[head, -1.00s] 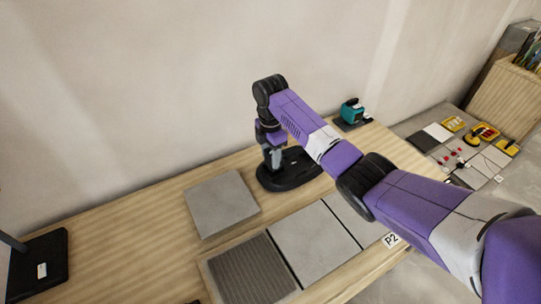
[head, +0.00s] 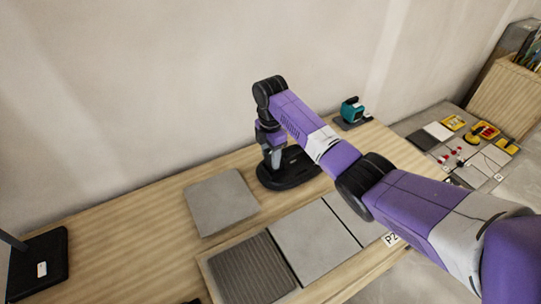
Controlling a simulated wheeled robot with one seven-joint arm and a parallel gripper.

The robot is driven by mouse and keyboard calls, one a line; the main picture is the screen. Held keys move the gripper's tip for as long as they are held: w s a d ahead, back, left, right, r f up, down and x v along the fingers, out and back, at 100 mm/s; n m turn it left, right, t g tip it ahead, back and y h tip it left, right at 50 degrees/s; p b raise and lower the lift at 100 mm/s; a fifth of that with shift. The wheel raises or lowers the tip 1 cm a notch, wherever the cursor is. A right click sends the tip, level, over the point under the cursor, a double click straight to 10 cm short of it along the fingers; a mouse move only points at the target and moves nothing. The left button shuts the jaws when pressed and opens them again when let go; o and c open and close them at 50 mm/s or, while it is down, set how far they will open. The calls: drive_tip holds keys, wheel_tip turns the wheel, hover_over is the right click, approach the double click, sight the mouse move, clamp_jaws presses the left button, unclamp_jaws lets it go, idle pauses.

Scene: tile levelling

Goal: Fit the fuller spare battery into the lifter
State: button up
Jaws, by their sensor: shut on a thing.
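My gripper (head: 275,161) points down over the left part of a black rounded stand (head: 296,169) on the wooden bench. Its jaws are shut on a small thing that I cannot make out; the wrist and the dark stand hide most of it. I cannot tell whether that thing touches the stand. A teal tool with a dark handle (head: 351,109) stands on a dark base at the back right of the bench; it may be the lifter. I cannot identify either spare battery or read any charge mark.
A loose grey tile (head: 221,203) lies left of the stand. A framed row with a ribbed bed (head: 250,270) and grey tiles (head: 313,242) runs along the front. A black base (head: 40,262) stands far left. Yellow tools (head: 486,131) lie on tiles at right. The wall is close behind.

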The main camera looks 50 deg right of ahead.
drive_tip(key=shift+f+b, duration=0.8)
drive_tip(key=shift+f, duration=0.75)
idle(1.5)
drive_tip(key=o, duration=1.4)
drive_tip(key=shift+o, duration=0.2)
drive_tip(key=shift+r+b, duration=0.4)
drive_tip(key=shift+r, duration=3.5)
